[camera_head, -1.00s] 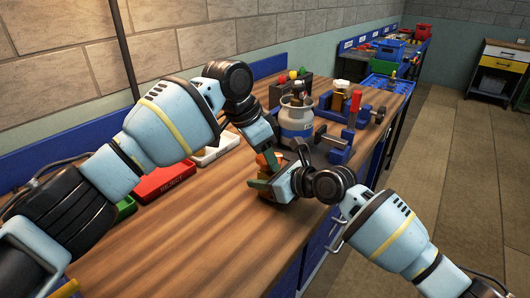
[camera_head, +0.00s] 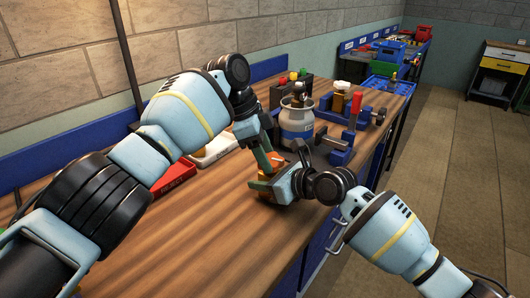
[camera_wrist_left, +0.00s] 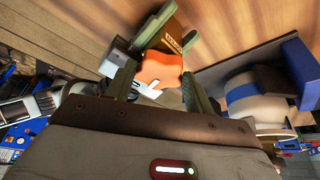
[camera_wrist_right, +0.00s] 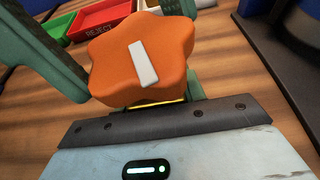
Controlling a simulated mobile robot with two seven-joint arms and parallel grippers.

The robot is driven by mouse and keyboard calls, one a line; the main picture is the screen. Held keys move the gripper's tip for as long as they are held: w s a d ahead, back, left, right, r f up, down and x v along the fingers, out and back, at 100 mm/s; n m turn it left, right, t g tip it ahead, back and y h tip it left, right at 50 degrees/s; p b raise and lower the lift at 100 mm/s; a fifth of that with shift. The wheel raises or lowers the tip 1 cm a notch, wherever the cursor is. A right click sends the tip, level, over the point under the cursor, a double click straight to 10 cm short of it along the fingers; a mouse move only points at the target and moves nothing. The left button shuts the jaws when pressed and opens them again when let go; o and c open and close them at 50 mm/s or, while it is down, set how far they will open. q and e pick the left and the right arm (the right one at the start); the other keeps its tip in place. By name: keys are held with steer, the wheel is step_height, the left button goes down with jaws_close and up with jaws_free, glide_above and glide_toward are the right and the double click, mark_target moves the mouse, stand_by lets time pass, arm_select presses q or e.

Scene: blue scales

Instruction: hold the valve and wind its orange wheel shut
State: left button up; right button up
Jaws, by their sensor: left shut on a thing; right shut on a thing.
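The orange wheel (camera_head: 279,159) sits on the valve over the bench, in front of the grey canister. In the right wrist view the star-shaped wheel (camera_wrist_right: 140,80) is large, with a white bar on its face. My left gripper (camera_head: 268,160) reaches it from above; in the left wrist view its green fingers (camera_wrist_left: 158,88) lie on either side of the wheel (camera_wrist_left: 160,70), shut on it. My right gripper (camera_head: 268,187) is lower and shut on the valve body, which is mostly hidden by the wheel and fingers. A brown labelled part (camera_wrist_left: 177,42) shows beside the wheel.
A grey canister (camera_head: 297,122) and a blue fixture with a red handle (camera_head: 354,112) stand just behind. A red REJECT tray (camera_head: 174,177) and a white tray (camera_head: 216,150) lie along the left. The near bench top (camera_head: 190,240) is clear.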

stand_by(0.4)
arm_select(q)
steer(key=o, duration=1)
steer(key=shift+r, duration=0.1)
steer(key=v, duration=0.7)
steer(key=shift+a+r, duration=0.1)
steer(key=shift+r, duration=0.1)
steer(key=shift+c, duration=0.3)
